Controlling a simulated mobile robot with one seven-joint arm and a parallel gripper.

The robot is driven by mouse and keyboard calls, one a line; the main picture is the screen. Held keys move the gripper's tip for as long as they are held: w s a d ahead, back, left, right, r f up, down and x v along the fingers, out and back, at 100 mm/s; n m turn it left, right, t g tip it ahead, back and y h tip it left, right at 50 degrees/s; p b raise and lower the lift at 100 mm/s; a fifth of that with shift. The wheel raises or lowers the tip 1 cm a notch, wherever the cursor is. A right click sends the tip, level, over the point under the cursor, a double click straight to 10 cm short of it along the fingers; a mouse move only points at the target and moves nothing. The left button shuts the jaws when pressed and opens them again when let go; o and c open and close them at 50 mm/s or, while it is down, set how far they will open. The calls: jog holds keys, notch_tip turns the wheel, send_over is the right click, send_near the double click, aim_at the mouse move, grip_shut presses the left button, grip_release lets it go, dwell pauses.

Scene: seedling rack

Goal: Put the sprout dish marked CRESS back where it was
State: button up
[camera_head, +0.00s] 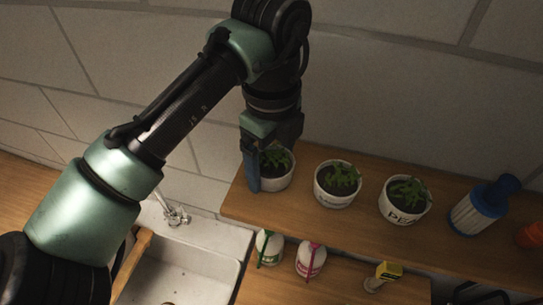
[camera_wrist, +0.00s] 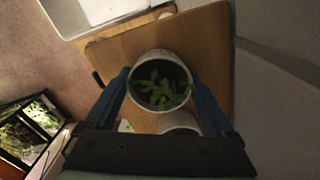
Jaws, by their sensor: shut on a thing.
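A white dish with green sprouts (camera_head: 275,168) stands at the left end of the wooden shelf (camera_head: 330,225). My gripper (camera_head: 268,172) reaches down from above and is shut on this dish. In the wrist view the same dish (camera_wrist: 160,62) sits between the two blue fingers of my gripper (camera_wrist: 163,85), over the shelf board. Its marking is not readable. Whether its base touches the shelf I cannot tell. A second white sprout dish (camera_head: 337,184) stands to its right, its marking unclear. A third white dish (camera_head: 405,200) carries lettering that starts with "PE".
A blue and white bottle (camera_head: 480,205) and an orange object (camera_head: 530,235) stand further right. Two white bottles (camera_head: 268,247) (camera_head: 311,260) and a yellow-topped item (camera_head: 383,274) are below the shelf. A white sink (camera_head: 205,240) with a tap (camera_head: 175,213) lies lower left. A tiled wall rises behind.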

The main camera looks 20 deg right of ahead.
aim_at(272, 161)
jog(key=shift+f, duration=0.1)
jog(key=o, duration=1.3)
jog(key=shift+r+b, duration=1.7)
jog(key=shift+r, duration=4.45)
